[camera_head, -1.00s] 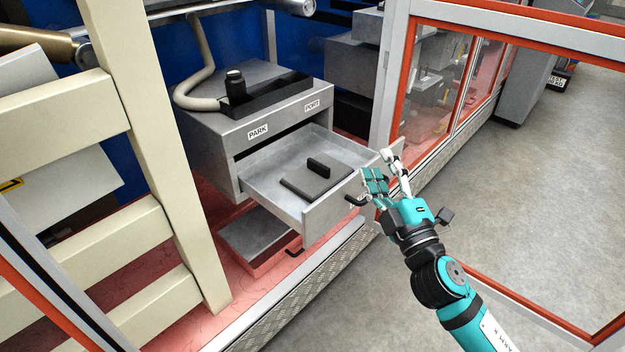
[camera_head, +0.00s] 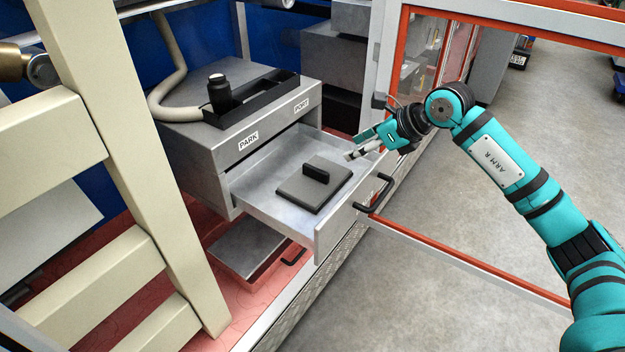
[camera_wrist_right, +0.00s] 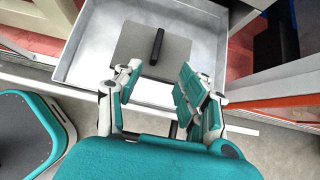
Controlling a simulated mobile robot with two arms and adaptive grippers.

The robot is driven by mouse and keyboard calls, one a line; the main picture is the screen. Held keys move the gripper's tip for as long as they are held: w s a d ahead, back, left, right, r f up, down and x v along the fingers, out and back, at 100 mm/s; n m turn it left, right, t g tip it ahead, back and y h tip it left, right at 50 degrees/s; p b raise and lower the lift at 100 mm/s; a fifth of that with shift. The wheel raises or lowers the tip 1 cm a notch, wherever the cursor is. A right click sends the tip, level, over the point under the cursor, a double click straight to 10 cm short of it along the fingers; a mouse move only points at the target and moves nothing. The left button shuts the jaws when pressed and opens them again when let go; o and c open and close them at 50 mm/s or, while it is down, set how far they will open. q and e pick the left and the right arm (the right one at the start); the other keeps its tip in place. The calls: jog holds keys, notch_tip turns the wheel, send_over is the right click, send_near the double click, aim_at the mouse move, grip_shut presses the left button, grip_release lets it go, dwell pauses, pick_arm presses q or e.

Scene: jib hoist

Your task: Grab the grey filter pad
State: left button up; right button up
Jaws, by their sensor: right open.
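The grey filter pad (camera_head: 313,188) lies flat in the open drawer (camera_head: 262,200), with a black upright handle (camera_head: 316,174) on its top. In the right wrist view the pad (camera_wrist_right: 135,51) and its handle (camera_wrist_right: 157,46) show beyond the fingers. My right gripper (camera_head: 351,154) is open and empty at the drawer's right side, to the right of the pad and apart from it. In the right wrist view its fingers (camera_wrist_right: 158,84) are spread, with the pad ahead between and beyond them. My left gripper does not show.
The grey cabinet (camera_head: 195,143) has PARK and PORT labels and a black tray with a dark cylinder and hose on top. A cream ladder-like frame (camera_head: 150,190) stands at left. An orange-edged door frame (camera_head: 450,255) is at right. A lower drawer (camera_head: 247,247) sits below.

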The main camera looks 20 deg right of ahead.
send_near(316, 169)
jog(key=x, duration=0.3)
jog(key=shift+w+d+f+b, duration=0.1)
jog(key=shift+w+b, duration=0.1)
jog(key=shift+b, duration=0.2)
jog(key=shift+x, duration=0.8)
jog(key=x, duration=0.4)
jog(key=shift+a+f+b, duration=0.1)
jog(key=shift+a+b, duration=0.1)
jog(key=shift+b, duration=0.2)
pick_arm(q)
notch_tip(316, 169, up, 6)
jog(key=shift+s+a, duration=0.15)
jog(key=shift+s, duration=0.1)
pick_arm(e)
jog(key=shift+c, duration=0.2)
grip_shut()
